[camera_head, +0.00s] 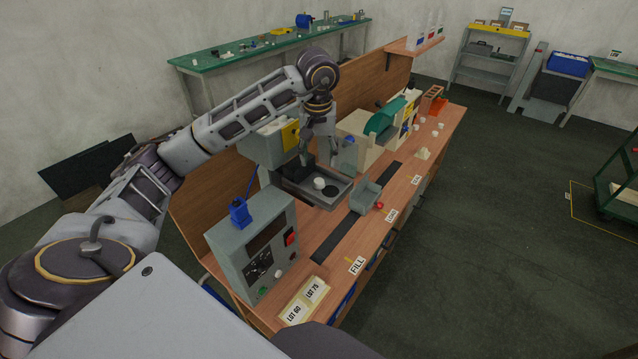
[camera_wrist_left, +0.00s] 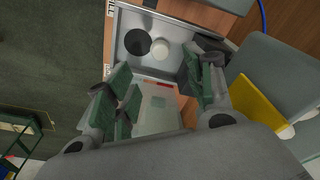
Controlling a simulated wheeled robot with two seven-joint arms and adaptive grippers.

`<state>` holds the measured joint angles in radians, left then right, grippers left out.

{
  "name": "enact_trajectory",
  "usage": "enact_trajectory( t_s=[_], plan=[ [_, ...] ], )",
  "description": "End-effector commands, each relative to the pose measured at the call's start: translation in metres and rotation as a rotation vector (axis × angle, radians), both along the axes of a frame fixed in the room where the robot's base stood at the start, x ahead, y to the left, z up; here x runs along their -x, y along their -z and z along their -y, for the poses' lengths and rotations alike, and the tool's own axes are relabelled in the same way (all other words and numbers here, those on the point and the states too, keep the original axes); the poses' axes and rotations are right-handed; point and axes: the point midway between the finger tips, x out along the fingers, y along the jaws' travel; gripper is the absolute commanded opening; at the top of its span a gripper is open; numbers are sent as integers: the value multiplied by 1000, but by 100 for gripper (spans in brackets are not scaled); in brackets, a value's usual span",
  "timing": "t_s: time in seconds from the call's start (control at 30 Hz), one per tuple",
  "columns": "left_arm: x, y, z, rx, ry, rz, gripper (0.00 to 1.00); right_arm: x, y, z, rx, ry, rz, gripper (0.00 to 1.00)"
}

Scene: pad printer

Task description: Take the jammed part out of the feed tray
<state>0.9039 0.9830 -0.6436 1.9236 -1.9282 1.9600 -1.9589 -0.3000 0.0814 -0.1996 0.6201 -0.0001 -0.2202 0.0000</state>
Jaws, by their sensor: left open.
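A grey, shallow tray (camera_head: 338,197) sits on the bench at the foot of the pad printer (camera_head: 268,150). A small white round part (camera_head: 319,183) is in it. In the left wrist view the part (camera_wrist_left: 163,49) lies beside a dark round spot in the tray (camera_wrist_left: 128,20). My left gripper (camera_head: 324,152) hangs above the far side of the tray, apart from the part. In the left wrist view its two green-padded fingers (camera_wrist_left: 158,82) are spread with nothing between them; the part shows beyond the tips. My right gripper is out of view.
A control box (camera_head: 265,245) with a blue item on top stands left of the tray. A grey bin (camera_head: 366,194) stands to its right, by a dark strip. Beige and green equipment (camera_head: 383,125) stands farther along the bench. The bench's front edge has labels.

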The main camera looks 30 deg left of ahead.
Motion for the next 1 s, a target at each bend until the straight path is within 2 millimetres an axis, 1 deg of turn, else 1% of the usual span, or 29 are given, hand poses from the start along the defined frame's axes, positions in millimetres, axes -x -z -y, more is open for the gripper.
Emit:
enact_trajectory(
  t_s=[0.2,0.4,0.5,0.67,1.0],
  plan=[
    [-2,21,-2,0,-1,-2,53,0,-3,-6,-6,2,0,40],
    [-4,40,-3,1,0,-2,53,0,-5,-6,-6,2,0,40],
    [-5,46,-3,0,0,0,53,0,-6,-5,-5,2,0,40],
    [-6,49,-3,0,0,1,53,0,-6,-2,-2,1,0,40],
    [-6,50,-3,0,-1,0,53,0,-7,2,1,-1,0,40]
  ],
)
